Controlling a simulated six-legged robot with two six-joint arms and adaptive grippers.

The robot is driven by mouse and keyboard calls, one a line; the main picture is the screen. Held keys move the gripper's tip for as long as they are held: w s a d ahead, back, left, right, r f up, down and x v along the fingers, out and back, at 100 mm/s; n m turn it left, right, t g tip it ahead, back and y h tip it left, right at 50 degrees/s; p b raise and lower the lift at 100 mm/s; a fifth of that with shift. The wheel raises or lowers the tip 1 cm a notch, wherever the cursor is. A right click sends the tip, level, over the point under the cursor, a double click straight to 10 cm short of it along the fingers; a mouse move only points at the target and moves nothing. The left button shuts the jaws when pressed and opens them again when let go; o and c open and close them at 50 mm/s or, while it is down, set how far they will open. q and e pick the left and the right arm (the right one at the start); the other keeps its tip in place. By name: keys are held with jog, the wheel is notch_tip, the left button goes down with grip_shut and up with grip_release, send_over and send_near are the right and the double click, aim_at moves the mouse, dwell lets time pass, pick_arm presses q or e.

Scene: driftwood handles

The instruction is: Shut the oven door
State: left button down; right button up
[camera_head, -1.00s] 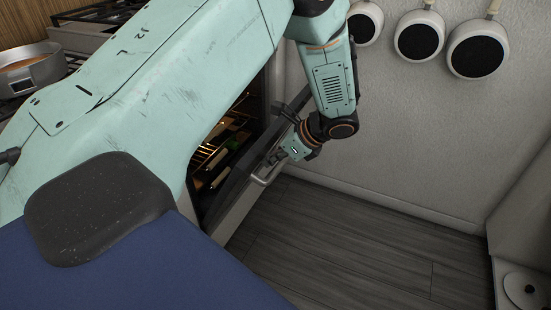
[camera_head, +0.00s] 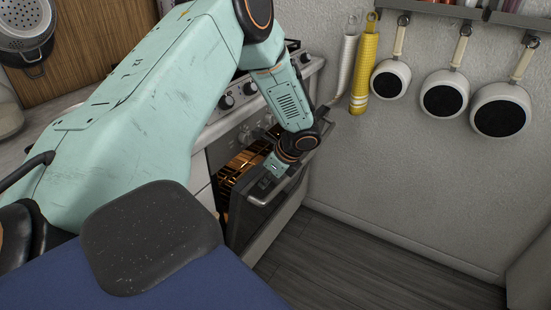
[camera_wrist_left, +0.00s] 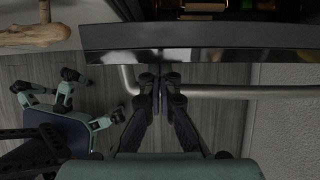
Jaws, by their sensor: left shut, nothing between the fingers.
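The oven (camera_head: 240,122) stands against the wall, its inside lit orange. Its door (camera_head: 250,217) is partly open, and the gap above it shows glowing racks. A metal handle bar (camera_head: 298,182) runs along the door front; the bar also shows in the left wrist view (camera_wrist_left: 235,92). My left gripper (camera_head: 270,176) is at the door's upper edge, beside the handle. In the left wrist view my left gripper (camera_wrist_left: 160,84) has its fingers together with nothing between them, by the handle bar; I cannot tell if they touch it. My right gripper is not in view.
Several pans (camera_head: 444,93) hang on the wall at right, beside a yellow hanging item (camera_head: 364,72). The dark wood floor (camera_head: 350,262) is clear in front of the oven. A driftwood handle (camera_wrist_left: 35,35) shows at the upper left of the left wrist view.

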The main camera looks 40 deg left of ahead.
aim_at(250, 173)
pick_arm(q)
jog(key=a, duration=0.1)
jog(key=a+r+p, duration=0.1)
jog(key=s+a+p, duration=0.1)
jog(key=shift+a+r, duration=0.2)
jog(key=shift+a, duration=0.2)
jog(key=shift+s+a+p, duration=0.15)
jog(key=shift+a+p, duration=0.35)
jog(key=shift+a, duration=0.25)
jog(key=shift+d, duration=0.1)
